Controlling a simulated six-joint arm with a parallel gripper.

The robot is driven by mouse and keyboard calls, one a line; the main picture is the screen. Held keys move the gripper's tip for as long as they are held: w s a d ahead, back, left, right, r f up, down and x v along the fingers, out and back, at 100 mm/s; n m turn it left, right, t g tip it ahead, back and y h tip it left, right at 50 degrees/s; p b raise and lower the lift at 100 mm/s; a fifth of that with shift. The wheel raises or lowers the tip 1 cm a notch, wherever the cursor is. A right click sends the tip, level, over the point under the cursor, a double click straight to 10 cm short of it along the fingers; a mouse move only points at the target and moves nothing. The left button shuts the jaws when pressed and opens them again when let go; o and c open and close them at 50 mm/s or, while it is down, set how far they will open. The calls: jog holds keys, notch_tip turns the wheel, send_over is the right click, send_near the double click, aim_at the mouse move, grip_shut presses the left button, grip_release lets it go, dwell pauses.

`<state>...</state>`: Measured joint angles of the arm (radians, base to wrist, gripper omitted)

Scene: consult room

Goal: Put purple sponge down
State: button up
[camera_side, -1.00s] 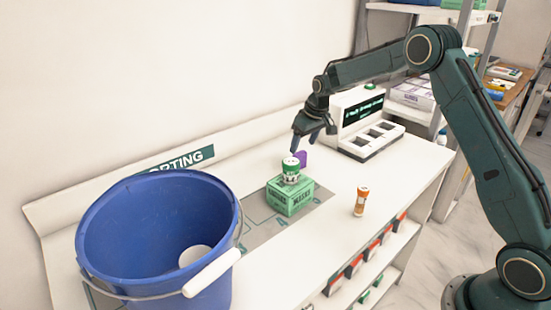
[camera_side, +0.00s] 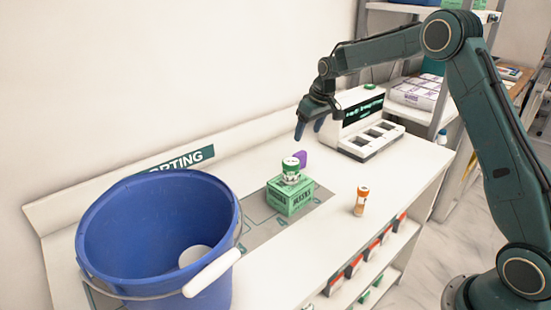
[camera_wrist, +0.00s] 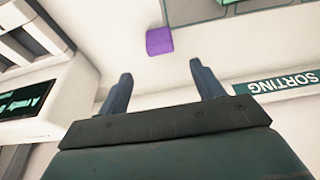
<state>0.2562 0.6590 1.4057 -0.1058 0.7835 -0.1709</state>
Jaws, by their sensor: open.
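The purple sponge (camera_side: 300,158) rests on the white counter, behind the green box and left of the white device. In the wrist view the sponge (camera_wrist: 160,41) lies beyond the fingertips, roughly between their lines, and touches neither finger. My gripper (camera_side: 309,131) is open and empty, above the sponge and apart from it. Its two fingers show spread in the wrist view (camera_wrist: 160,68). In the side view the green box and can partly hide the sponge's lower left.
A green box (camera_side: 291,198) with a green-and-white can (camera_side: 291,172) on top stands near the sponge. A white device with slots (camera_side: 371,139) is to the right. An orange bottle (camera_side: 361,201) stands in front. A blue bucket (camera_side: 150,235) fills the left. Counter between bottle and device is clear.

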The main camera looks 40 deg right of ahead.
jog(key=s+a+r+t, duration=0.1)
jog(key=s+a+r, duration=0.3)
jog(key=s+r, duration=0.4)
jog(key=s+a+r, duration=0.5)
jog(key=s+r, duration=0.2)
jog(key=s, duration=0.3)
jog(key=s+a+f, duration=0.1)
jog(key=s+a, duration=0.1)
jog(key=s, duration=0.9)
jog(key=s+a+f+t, duration=0.1)
jog(key=s+a, duration=0.1)
jog(key=s, duration=0.9)
jog(key=shift+f, duration=0.2)
